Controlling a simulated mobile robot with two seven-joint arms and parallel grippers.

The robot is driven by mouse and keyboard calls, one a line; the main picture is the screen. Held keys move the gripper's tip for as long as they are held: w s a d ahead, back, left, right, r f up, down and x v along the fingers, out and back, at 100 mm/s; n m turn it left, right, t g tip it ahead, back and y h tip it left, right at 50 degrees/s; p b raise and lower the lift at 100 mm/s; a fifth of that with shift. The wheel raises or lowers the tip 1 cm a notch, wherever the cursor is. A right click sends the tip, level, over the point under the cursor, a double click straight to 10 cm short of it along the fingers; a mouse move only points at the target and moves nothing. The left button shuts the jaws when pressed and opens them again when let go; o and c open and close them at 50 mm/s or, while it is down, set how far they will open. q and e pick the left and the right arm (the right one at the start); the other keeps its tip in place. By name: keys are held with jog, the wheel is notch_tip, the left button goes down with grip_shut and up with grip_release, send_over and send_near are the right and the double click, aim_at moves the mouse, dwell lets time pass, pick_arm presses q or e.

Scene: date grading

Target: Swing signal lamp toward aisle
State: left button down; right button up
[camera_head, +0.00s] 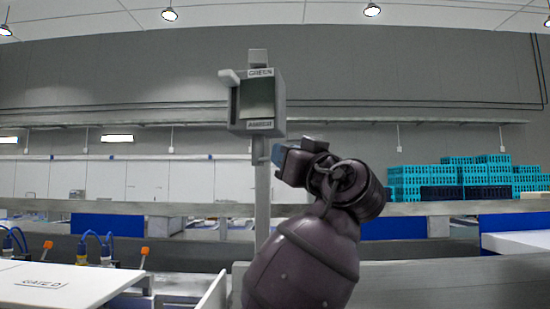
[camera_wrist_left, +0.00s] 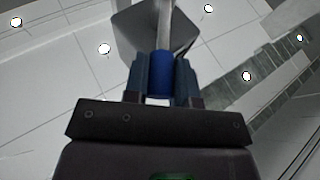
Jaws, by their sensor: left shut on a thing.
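The signal lamp (camera_head: 258,102) is a grey box with a dark greenish face and small labels above and below it. It sits on top of an upright grey post (camera_head: 262,195), and a short arm sticks out from its upper left. My left gripper (camera_head: 281,155) is at the post just below the box. In the left wrist view, its fingers (camera_wrist_left: 162,80) are shut on a blue grip (camera_wrist_left: 162,72) on the post. The underside of the lamp box (camera_wrist_left: 140,28) shows beyond the grip. My right gripper is not in view.
Teal crates (camera_head: 435,175) are stacked at the right on a long grey shelf. A white panel (camera_head: 50,284), with blue hoses and orange-tipped fittings behind it, is at lower left. The space left of the lamp box is clear.

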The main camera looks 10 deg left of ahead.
pick_arm(q)
jog(key=shift+w+d+n+g+y, duration=0.35)
jog(key=shift+n+g+y, duration=0.2)
jog(key=shift+g+y, duration=0.25)
jog(key=shift+w+d+n+g+y, duration=0.3)
jog(key=shift+n+g+y, duration=0.25)
jog(key=shift+g+y, duration=0.2)
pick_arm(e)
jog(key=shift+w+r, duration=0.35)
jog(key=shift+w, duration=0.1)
pick_arm(q)
jog(key=c, duration=1.3)
grip_release()
jog(key=o, duration=0.4)
jog(key=shift+w, duration=0.1)
jog(key=shift+c, duration=0.2)
jog(key=b+v, duration=0.2)
jog(key=v, duration=0.9)
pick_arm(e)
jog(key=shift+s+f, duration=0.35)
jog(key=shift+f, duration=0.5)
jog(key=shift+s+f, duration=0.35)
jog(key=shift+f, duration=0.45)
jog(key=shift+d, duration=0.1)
